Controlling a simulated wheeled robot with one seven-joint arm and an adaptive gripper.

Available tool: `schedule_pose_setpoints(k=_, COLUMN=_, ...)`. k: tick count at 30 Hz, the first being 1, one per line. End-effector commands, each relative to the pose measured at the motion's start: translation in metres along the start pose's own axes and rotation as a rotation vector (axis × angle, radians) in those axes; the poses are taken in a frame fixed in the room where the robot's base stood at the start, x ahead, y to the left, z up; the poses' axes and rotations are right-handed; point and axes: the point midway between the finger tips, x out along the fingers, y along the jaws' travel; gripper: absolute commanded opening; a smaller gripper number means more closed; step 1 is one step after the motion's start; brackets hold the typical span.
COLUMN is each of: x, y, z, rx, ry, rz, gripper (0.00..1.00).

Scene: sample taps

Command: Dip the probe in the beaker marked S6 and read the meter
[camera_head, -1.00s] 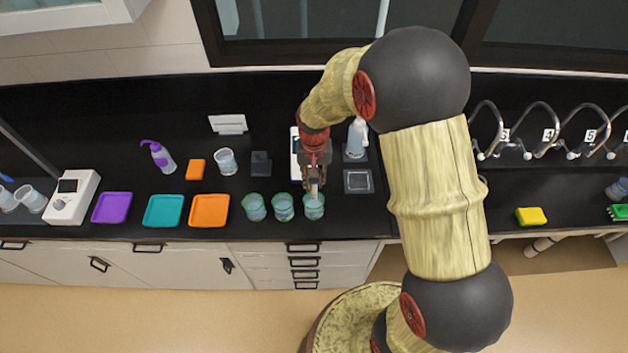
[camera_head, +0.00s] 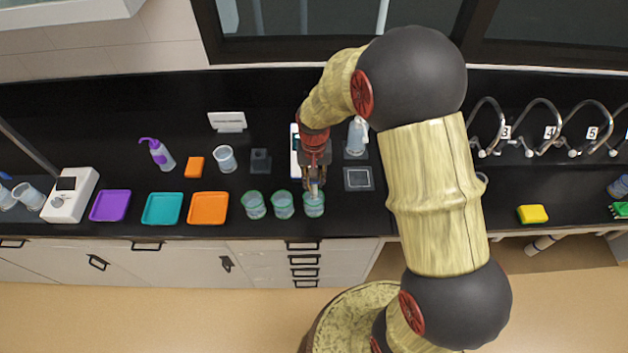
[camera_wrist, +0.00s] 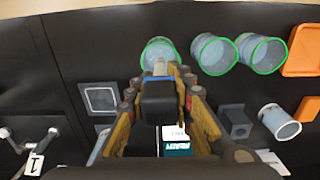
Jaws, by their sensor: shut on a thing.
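My gripper (camera_head: 314,180) is shut on the probe (camera_wrist: 160,68), which has a dark block-like body and a pale tip. The probe points down at the rightmost of three green-rimmed beakers (camera_head: 314,205), which also shows in the wrist view (camera_wrist: 152,50). The tip overlaps this beaker's mouth; I cannot tell how deep it is. The other two beakers, a middle one (camera_head: 284,206) and a left one (camera_head: 254,206), stand beside it. No S6 mark is legible. The meter (camera_head: 295,150) is partly hidden behind my gripper; its teal screen (camera_wrist: 176,149) seems to read READY.
An orange tray (camera_head: 208,208), a teal tray (camera_head: 162,208) and a purple tray (camera_head: 110,205) lie to the left. A dark holder block (camera_head: 260,161), a white cup (camera_head: 225,159) and a wash bottle (camera_head: 357,137) stand behind. A square pad (camera_head: 359,179) lies right of the beakers.

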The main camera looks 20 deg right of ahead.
Motion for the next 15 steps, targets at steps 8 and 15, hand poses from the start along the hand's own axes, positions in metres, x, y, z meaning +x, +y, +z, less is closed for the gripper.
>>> schedule_pose_setpoints(k=8, x=0.014, y=0.0, z=0.0, rx=0.0, ry=-0.001, rz=0.0, gripper=0.0)
schedule_pose_setpoints(k=15, x=0.025, y=0.0, z=0.0, rx=0.0, ry=0.0, rz=0.0, gripper=0.0)
